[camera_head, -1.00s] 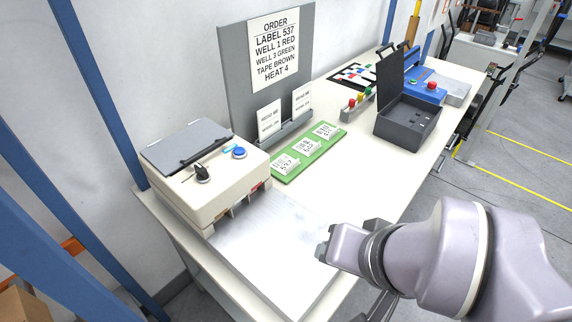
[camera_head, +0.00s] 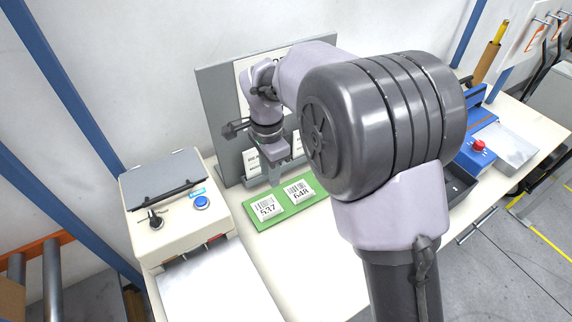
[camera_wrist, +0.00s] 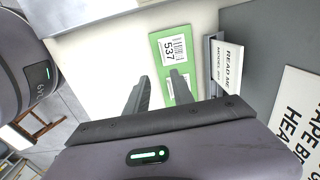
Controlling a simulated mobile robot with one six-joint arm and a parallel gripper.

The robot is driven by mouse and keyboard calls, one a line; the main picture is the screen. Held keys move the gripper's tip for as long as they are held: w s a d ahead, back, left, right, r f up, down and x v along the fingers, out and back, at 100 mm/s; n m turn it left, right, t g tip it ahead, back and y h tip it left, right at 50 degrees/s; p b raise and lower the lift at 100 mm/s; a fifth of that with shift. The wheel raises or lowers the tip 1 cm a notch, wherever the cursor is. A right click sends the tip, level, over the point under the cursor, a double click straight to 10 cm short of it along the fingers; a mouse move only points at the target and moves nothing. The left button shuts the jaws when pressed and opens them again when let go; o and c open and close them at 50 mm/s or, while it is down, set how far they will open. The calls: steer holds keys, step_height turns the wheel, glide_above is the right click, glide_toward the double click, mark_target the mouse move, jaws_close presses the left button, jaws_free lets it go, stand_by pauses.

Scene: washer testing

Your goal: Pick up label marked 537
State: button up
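The label marked 537 (camera_head: 267,208) is a white square with a barcode. It lies on the left end of a green mat (camera_head: 254,226). A second label reading 648 (camera_head: 298,190) lies to its right. My gripper (camera_head: 279,176) is above the mat, just behind these labels, with nothing held. In the wrist view my gripper (camera_wrist: 159,82) is open, its two dark fingers apart. The 537 label (camera_wrist: 174,48) lies beyond the fingertips there, apart from them. Another label (camera_wrist: 186,88) is partly hidden by the right finger. My arm hides the mat's right part in the head view.
A beige tester box (camera_head: 190,232) with a blue button stands left of the mat. A grey order board (camera_head: 211,98) with cards rises behind it. A metal plate (camera_head: 222,285) lies in front of the box. The table right of that plate is clear.

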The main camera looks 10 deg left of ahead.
steer(key=b, duration=0.5)
glide_above(274, 215)
steer(key=f, duration=1.2)
steer(key=shift+s+a+f, duration=0.15)
steer(key=shift+s+a, duration=0.15)
steer(key=shift+s, duration=0.1)
steer(key=f+b, duration=0.1)
steer(key=f, duration=0.1)
steer(key=f+b, duration=0.2)
steer(key=f, duration=0.1)
steer(key=shift+w+d+f, duration=0.25)
steer(key=shift+w+f, duration=0.1)
steer(key=shift+w, duration=0.05)
steer(key=shift+r, duration=0.15)
jaws_close()
